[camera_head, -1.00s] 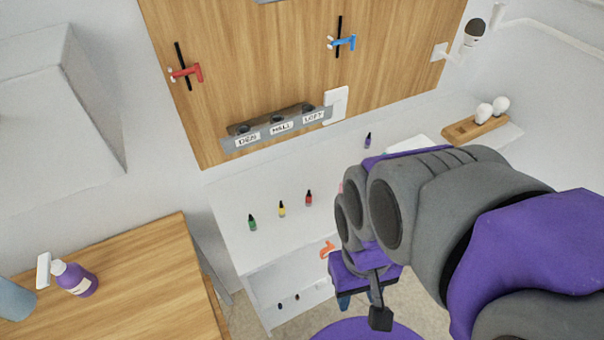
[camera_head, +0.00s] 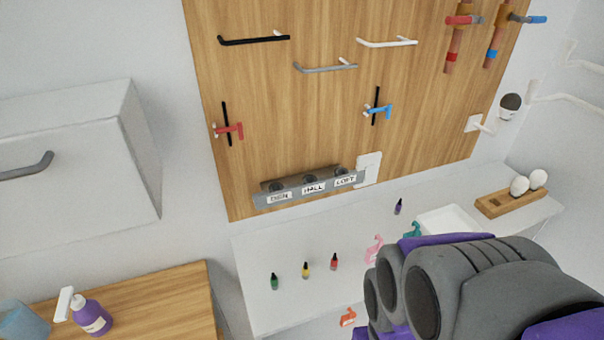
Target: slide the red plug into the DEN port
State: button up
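The small red plug (camera_head: 334,262) with a black tip stands upright on the white shelf (camera_head: 262,252), right of a yellow plug (camera_head: 306,271) and a green plug (camera_head: 274,282). The DEN port (camera_head: 276,187) is the leftmost of three dark round openings in a grey bracket (camera_head: 313,189) low on the wooden panel. The DEN label is on the bracket's front. HALL is in the middle and LOFT on the right. My arm fills the lower right, right of the red plug. My gripper's fingers are below the picture edge.
A purple plug (camera_head: 398,207) stands farther right, near a white tray (camera_head: 452,221) and a wooden holder with white bulbs (camera_head: 511,201). Pink (camera_head: 374,248), teal (camera_head: 412,230) and orange (camera_head: 348,317) pieces lie near my arm. Valves and handles stick out from the panel above.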

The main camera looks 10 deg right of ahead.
aim_at(277, 194)
jog(key=k+z, duration=0.2)
jog(key=z, duration=0.2)
jog(key=k+z, duration=0.45)
jog(key=z, duration=0.3)
